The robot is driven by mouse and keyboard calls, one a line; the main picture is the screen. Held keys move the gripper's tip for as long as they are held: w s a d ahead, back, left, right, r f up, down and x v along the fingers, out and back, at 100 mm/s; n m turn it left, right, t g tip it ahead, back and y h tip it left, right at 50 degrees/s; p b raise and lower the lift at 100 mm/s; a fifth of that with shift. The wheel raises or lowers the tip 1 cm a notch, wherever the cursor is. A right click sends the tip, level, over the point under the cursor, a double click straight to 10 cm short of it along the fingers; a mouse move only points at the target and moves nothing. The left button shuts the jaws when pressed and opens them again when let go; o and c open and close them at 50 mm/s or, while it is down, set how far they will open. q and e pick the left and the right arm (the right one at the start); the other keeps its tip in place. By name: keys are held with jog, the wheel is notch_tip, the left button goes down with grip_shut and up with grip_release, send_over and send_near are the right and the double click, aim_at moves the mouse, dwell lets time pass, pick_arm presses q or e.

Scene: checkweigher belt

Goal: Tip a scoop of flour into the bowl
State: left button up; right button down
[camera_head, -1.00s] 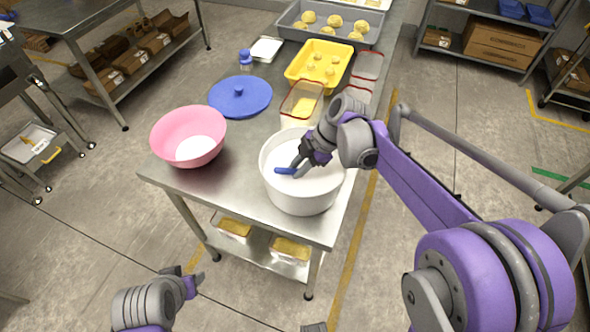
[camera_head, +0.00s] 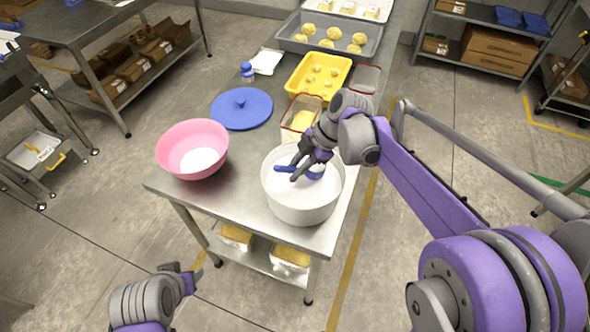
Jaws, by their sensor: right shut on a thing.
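A pink bowl (camera_head: 176,143) with white flour (camera_head: 199,160) in it stands on the left of the steel table. A large white tub (camera_head: 302,207) stands to its right, near the table's front edge. My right gripper (camera_head: 301,170) is over the tub and shut on a blue scoop (camera_head: 283,169). The scoop is at the tub's mouth; my fingers partly cover it, and I cannot tell whether flour is in it. My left gripper (camera_head: 185,275) is low in front of the table, apart from everything; its fingertips are too unclear to tell open from shut.
A blue lid (camera_head: 241,109) lies behind the bowl, with a small blue-topped shaker (camera_head: 247,72) beyond it. A clear container (camera_head: 299,116), a yellow tray (camera_head: 318,77) and a grey tray (camera_head: 330,45) with dough balls fill the back. Bare steel (camera_head: 235,190) lies between bowl and tub.

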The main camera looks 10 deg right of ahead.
aim_at(295, 168)
jog(key=shift+r+p, duration=1.45)
jog(key=shift+r, duration=1.45)
pick_arm(q)
jog(key=r, duration=0.1)
jog(key=w+r, duration=0.1)
jog(key=r, duration=0.1)
jog(key=w+r, duration=0.1)
jog(key=shift+r, duration=0.25)
jog(key=shift+s, duration=0.15)
jog(key=shift+d, duration=0.1)
